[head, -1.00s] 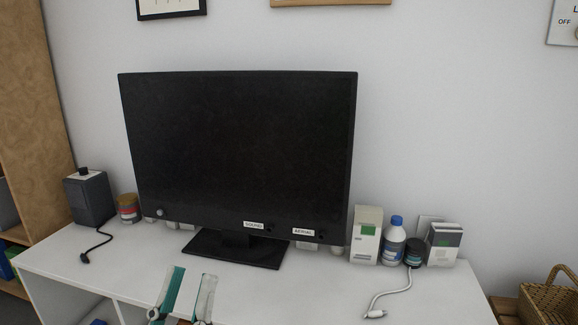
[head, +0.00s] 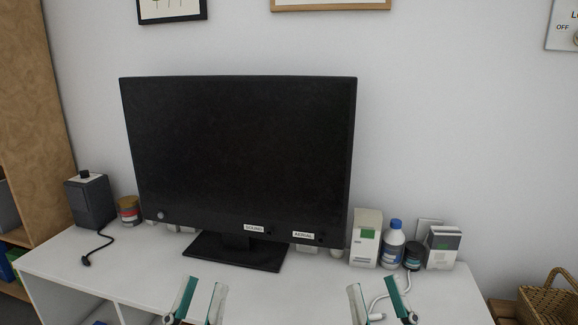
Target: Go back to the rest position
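My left gripper (head: 201,300) is at the bottom of the head view, left of the middle. Its two fingers are spread apart with nothing between them. My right gripper (head: 375,303) is at the bottom, right of the middle. Its fingers are also spread, and part of a white cable (head: 384,296) shows between and behind them. The cable does not look gripped. Both grippers appear in front of the white shelf top (head: 310,285). The arms behind them are out of view.
A black television (head: 240,160) stands on the shelf unit. A dark speaker (head: 89,202) with a black cable (head: 97,248) and a jar (head: 129,210) stand left. A white box (head: 366,238), bottle (head: 392,244), dark jar (head: 413,256) and second box (head: 442,247) stand right. A wicker basket (head: 548,298) is far right.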

